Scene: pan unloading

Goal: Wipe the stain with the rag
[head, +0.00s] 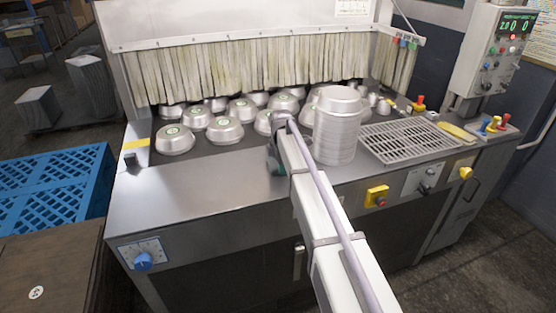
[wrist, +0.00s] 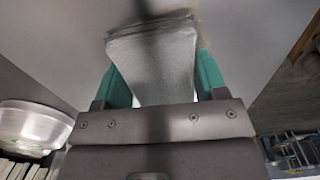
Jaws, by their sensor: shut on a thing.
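My gripper (wrist: 153,85) has green fingers and is shut on a grey rag (wrist: 155,62). The rag hangs out beyond the fingertips, and its far edge is folded against the smooth grey metal surface (wrist: 250,40). In the head view my gripper (head: 273,160) is over the front part of the steel worktop (head: 205,178), mostly hidden behind my arm. The rag cannot be made out there. I cannot clearly see a stain in either view; the rag and my arm cover part of the surface.
Several round metal pans (head: 224,130) lie behind the gripper, under a strip curtain (head: 220,68). A tall stack of pans (head: 335,130) stands close to the right of my arm. A grate (head: 408,142) is farther right. The worktop's front left is clear.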

